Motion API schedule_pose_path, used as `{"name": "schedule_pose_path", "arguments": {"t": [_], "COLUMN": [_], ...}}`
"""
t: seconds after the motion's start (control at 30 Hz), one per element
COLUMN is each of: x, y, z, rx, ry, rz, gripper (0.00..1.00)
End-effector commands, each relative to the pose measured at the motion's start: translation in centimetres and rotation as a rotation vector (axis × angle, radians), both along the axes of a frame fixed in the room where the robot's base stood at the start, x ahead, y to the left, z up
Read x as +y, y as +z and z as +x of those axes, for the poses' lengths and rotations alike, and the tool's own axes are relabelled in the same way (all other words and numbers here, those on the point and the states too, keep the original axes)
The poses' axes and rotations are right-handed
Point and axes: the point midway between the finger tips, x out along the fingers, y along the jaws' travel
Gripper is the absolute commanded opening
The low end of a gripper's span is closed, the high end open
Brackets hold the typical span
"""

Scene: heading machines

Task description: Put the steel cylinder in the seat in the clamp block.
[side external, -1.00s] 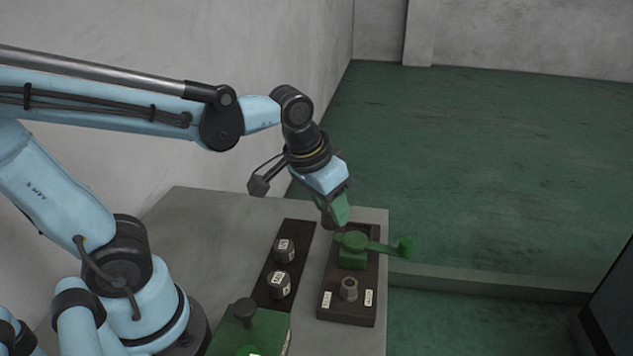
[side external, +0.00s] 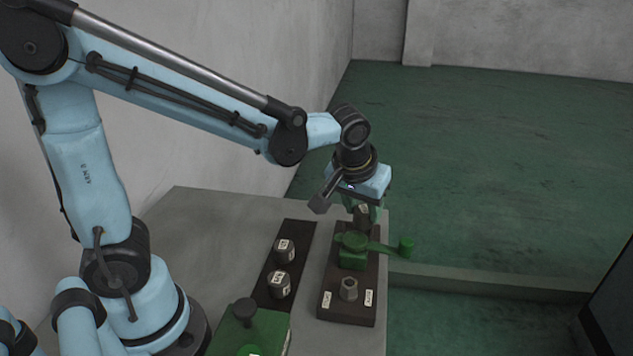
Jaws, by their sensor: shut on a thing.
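My gripper (side external: 366,207) is over the far end of the dark base plate and is shut on a dark grey cylinder (side external: 362,214) with a pale label, seemingly the steel cylinder. The green clamp block (side external: 352,258) stands on the base plate just in front of the held cylinder. The held cylinder's lower end is close to the clamp's far side. I cannot tell whether it touches anything, and the seat is not clearly visible.
Two labelled grey cylinders (side external: 284,251) (side external: 279,285) stand on a dark strip left of the base plate (side external: 345,315). A small grey post (side external: 348,289) stands on the plate's near end. A green box (side external: 262,335) with a black knob is at the front of the grey table (side external: 200,225).

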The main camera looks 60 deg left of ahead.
Motion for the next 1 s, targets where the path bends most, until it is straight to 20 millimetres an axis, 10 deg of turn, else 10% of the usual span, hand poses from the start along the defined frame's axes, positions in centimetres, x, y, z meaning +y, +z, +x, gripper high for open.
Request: {"name": "schedule_pose_path", "arguments": {"t": [0.3,1.0], "x": [3.4,3.4], "y": [-2.3,-6.4], "z": [2.0,2.0], "rx": [-0.002,-0.001], "ry": [0.0,-0.002], "rz": [0.0,0.0], "gripper": [0.0,0.0]}}
